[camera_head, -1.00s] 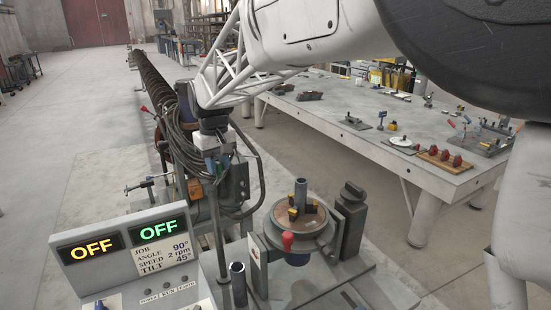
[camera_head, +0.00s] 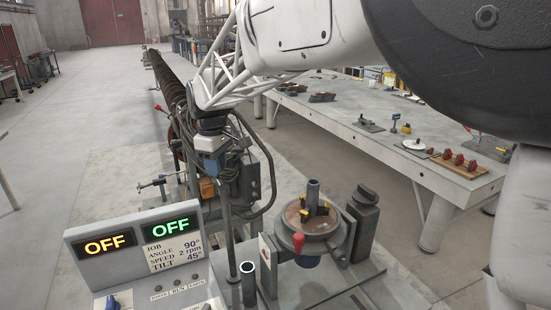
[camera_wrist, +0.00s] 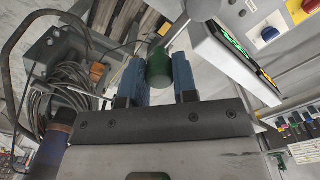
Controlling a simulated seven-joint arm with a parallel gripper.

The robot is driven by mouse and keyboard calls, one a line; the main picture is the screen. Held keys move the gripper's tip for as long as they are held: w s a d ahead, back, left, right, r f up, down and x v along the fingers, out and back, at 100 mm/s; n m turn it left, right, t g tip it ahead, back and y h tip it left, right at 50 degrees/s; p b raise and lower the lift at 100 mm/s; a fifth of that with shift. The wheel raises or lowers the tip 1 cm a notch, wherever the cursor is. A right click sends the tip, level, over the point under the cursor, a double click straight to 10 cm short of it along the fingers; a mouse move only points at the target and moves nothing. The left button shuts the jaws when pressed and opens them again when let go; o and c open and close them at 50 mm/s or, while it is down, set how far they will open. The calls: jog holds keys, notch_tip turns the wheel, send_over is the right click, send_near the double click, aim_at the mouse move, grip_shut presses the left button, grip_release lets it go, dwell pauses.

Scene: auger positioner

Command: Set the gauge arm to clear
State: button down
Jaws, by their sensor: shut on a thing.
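My gripper (camera_head: 211,166) points down beside the upright post (camera_head: 228,235) behind the control panel. In the wrist view my gripper (camera_wrist: 160,82) has its two blue fingers on either side of a dark green cylindrical knob (camera_wrist: 159,66) and is shut on it. A pale rod (camera_wrist: 177,37) runs up and right from near the knob; I cannot tell for certain that this is the gauge arm. In the head view the knob is hidden by the fingers. No clear mark shows in either view.
The control panel (camera_head: 190,277) stands front left, with yellow and green displays both reading OFF. A round positioner table (camera_head: 320,226) with a red-knobbed lever (camera_head: 298,242) is to the right. Cables and a motor box (camera_head: 250,178) are close behind my gripper. A long workbench (camera_head: 440,165) stands beyond.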

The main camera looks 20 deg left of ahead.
dwell(0.3)
jog(key=c, duration=0.9)
grip_release()
jog(key=shift+r, duration=0.15)
jog(key=shift+r, duration=3.8)
